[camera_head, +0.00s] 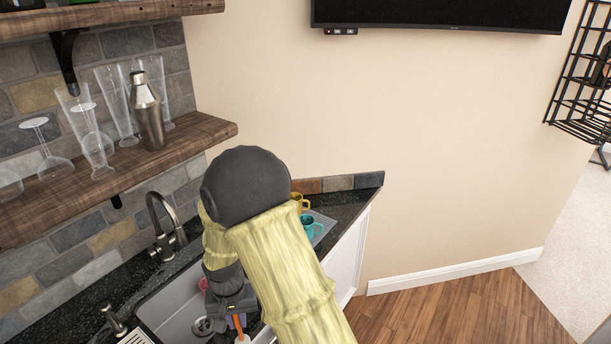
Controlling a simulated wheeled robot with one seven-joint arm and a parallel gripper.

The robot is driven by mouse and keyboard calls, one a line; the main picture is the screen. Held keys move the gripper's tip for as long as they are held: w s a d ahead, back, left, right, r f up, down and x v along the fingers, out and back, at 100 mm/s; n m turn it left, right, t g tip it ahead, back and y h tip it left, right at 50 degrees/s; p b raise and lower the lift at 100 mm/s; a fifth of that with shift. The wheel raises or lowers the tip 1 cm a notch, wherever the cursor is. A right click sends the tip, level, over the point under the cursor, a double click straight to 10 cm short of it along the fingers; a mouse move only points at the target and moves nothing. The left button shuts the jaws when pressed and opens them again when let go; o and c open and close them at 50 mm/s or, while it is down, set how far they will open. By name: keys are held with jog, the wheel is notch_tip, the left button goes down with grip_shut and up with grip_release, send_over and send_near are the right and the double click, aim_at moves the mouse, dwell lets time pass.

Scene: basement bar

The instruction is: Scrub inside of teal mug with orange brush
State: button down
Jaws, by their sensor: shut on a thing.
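The teal mug (312,226) stands on a grey tray on the counter, to the right of my arm, partly hidden by it. My gripper (236,312) points down over the front of the sink, well apart from the mug. It is shut on the orange brush (239,327), whose orange handle shows below the fingers. A white part, probably the brush's head, shows at the bottom of the handle. My arm hides much of the gripper, and the jaws are small in this view.
A yellow mug (301,203) stands behind the teal one on the tray (326,221). The grey sink (179,316) holds a pinkish item (204,285). The faucet (163,226) rises at its back. A wooden shelf (140,171) with glasses and a shaker (148,112) overhangs on the left.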

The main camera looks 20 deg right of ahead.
jog(key=w+d+f+n+b, duration=0.2)
jog(key=w+d+f, duration=0.1)
jog(key=d+f, duration=1.1)
jog(key=d+f+b, duration=0.2)
jog(key=f+b, duration=0.5)
jog(key=f, duration=0.1)
jog(key=d+f+b, duration=0.1)
jog(key=f+b, duration=0.7)
jog(key=f, duration=0.1)
jog(key=shift+d+b, duration=0.3)
jog(key=shift+d, duration=0.05)
jog(key=shift+w, duration=0.1)
